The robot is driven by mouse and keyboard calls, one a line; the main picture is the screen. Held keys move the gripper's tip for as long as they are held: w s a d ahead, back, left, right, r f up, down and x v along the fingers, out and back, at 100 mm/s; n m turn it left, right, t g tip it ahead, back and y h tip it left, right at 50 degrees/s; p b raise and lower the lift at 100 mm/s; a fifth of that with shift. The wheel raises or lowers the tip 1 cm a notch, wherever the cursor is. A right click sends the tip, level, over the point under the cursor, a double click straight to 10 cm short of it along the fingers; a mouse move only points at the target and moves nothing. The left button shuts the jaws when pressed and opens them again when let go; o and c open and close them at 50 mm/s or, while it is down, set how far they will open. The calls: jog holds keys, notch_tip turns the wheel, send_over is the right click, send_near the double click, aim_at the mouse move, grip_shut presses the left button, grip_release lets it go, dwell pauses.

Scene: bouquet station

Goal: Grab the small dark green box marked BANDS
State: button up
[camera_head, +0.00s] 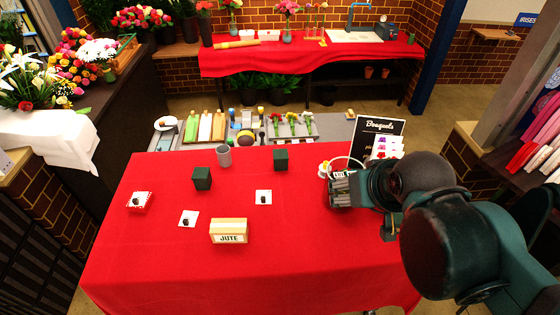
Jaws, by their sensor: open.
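Two small dark green boxes stand on the red-covered table (300,260). One dark green box (202,179) is left of centre and the other dark green box (281,160) is at the back centre. No BANDS marking is readable on either, so I cannot tell which is the named one. My gripper (338,190) is at the right part of the table, to the right of both boxes and apart from them. It is open; its fingers look small and partly blurred into my arm, and I see nothing held.
A tan JUTE box (229,232) stands front centre. A grey cup (224,156) stands between the green boxes. White cards (264,203) with dark items and a red-edged box (139,202) lie around. A black Bouquets sign (368,128) stands behind my gripper.

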jog(key=shift+o, duration=0.5)
jog(key=shift+w+r, duration=0.1)
jog(key=n+g+p, duration=0.4)
jog(key=n+g, duration=0.3)
jog(key=n, duration=1.1)
send_over(281, 153)
notch_tip(281, 153, down, 19)
jog(key=shift+f, duration=0.15)
jog(key=shift+a+f, duration=0.15)
jog(key=shift+f, duration=0.25)
jog(key=shift+f, duration=0.1)
